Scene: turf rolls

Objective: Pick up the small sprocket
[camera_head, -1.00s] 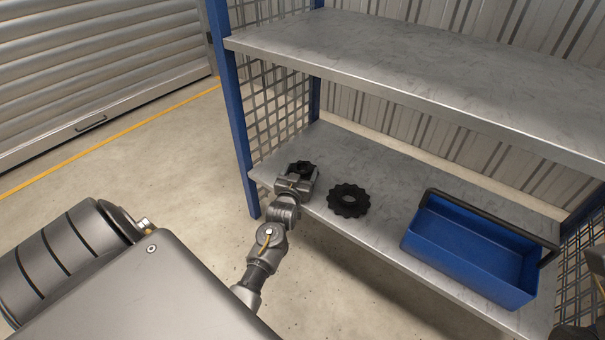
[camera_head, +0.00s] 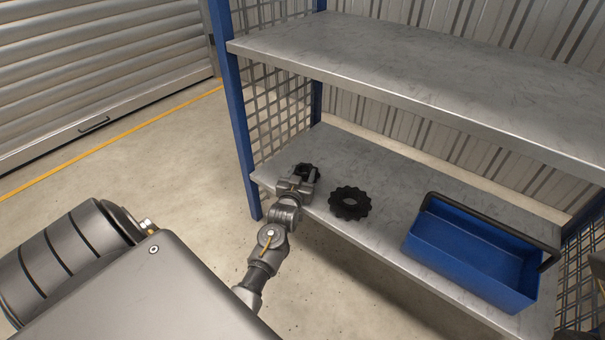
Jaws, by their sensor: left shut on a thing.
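The small sprocket (camera_head: 312,169) is black and toothed, at the left end of the lower shelf. My left gripper (camera_head: 304,174) is shut on it, with the fingers covering part of it. I cannot tell whether the sprocket touches the shelf or is slightly above it. A larger black sprocket (camera_head: 349,203) with a round hole lies flat on the shelf just to the right, apart from the gripper. My right gripper is not in view.
A blue tote (camera_head: 470,262) with a dark handle stands on the right of the lower shelf (camera_head: 395,178). The upper shelf (camera_head: 420,75) hangs above. A blue post (camera_head: 236,130) and wire mesh bound the left end. Shelf behind the larger sprocket is clear.

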